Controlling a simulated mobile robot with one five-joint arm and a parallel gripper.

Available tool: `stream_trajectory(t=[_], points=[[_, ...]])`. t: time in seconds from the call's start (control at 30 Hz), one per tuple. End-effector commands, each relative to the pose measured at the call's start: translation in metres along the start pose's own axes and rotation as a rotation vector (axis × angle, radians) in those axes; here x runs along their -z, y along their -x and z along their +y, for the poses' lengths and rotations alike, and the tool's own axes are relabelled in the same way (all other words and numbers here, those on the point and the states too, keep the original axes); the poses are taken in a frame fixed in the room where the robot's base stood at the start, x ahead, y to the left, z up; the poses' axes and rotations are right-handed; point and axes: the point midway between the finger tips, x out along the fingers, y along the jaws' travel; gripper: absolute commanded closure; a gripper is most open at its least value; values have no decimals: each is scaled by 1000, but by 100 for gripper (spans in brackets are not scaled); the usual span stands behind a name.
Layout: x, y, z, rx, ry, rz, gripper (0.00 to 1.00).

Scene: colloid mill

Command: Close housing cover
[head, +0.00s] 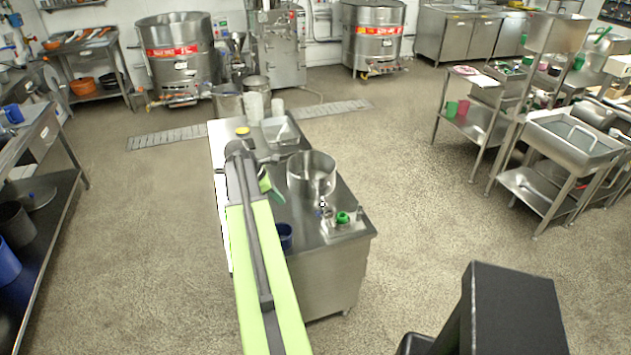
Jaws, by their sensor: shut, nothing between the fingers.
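A steel round open vessel (312,173) stands on the steel cart (318,268) in the middle. A small steel unit with a green knob (342,217) sits just in front of it, near the cart's right edge. I cannot make out which part is the housing cover or how far open it is. My green arm reaches away over the cart's left side and hides part of the top. My gripper (268,158), at the arm's far end, is left of the vessel's rim. It is shut and empty; its fingers are small and hard to make out.
A blue cup (284,236) stands on the cart beside my arm. A steel tray (280,131) and a yellow item (242,131) are at its far end. Tables stand left (50,140) and shelves right (478,122).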

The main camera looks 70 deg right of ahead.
Motion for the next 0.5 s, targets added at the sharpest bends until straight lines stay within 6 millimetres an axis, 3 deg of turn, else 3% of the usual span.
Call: stream_trajectory(t=[0.03, 0.13, 0.33, 0.5], points=[[-30, 4, 4, 14, 19, -15, 100], [-54, -3, 3, 28, 53, -34, 100], [-55, -14, 1, 31, 62, -37, 100], [-53, -47, 0, 31, 59, -36, 100]])
